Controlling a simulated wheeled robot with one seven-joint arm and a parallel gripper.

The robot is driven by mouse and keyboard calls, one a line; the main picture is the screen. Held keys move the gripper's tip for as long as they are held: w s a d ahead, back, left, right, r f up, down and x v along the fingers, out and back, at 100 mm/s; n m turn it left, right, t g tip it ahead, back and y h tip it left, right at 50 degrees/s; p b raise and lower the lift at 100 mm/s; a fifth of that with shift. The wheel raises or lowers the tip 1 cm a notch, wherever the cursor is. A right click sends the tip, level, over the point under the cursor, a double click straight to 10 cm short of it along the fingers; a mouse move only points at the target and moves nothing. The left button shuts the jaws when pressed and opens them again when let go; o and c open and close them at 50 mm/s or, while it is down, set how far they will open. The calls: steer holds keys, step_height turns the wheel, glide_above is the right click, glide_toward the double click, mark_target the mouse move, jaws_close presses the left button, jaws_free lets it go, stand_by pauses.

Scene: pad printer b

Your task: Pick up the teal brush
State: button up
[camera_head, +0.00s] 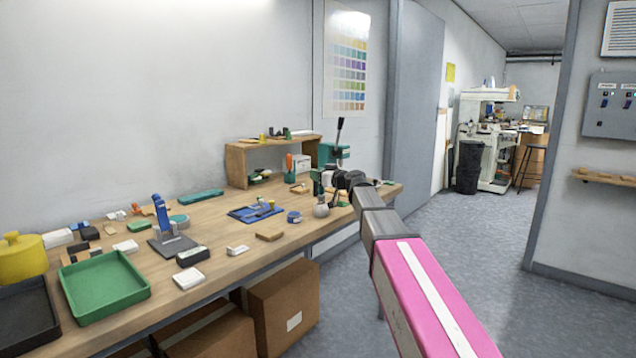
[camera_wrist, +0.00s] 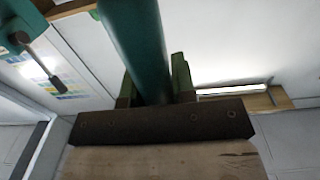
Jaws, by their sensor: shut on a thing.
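The teal brush (camera_wrist: 135,45) shows in the wrist view as a thick teal shaft rising from between my fingers to the top edge. My gripper (camera_wrist: 155,85) has green fingers, one on each side of the shaft, and is shut on it. The brush's far end is out of view. In the head view my gripper (camera_head: 318,183) is over the far right part of the workbench (camera_head: 215,250). I cannot clearly make out the brush there, nor whether it touches the bench.
A teal press (camera_head: 338,154) with a black lever stands just behind my gripper. A wooden shelf (camera_head: 237,165) stands behind to the left. A white-grey bottle (camera_head: 321,207) and blue jar (camera_head: 294,217) are close by. Further left are a blue tray (camera_head: 245,214) and green tray (camera_head: 103,288).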

steer(key=s+a+r, duration=0.5)
steer(key=s+r, duration=0.3)
steer(key=s, duration=0.2)
steer(key=w+a+f+m+g+h, duration=0.1)
steer(key=w+a+f+m+g, duration=0.2)
steer(key=w, duration=0.5)
steer(key=shift+t, duration=0.6)
steer(key=shift+s+a+f, duration=0.1)
steer(key=shift+a+f, duration=0.1)
steer(key=shift+f, duration=0.6)
steer(key=shift+a+f, duration=0.25)
steer(key=shift+f, duration=0.6)
steer(key=shift+s+a+f, duration=0.1)
steer(key=shift+a+f, duration=0.1)
steer(key=shift+f, duration=1.1)
step_height(320, 180, up, 7)
steer(key=shift+d, duration=0.1)
stand_by(0.5)
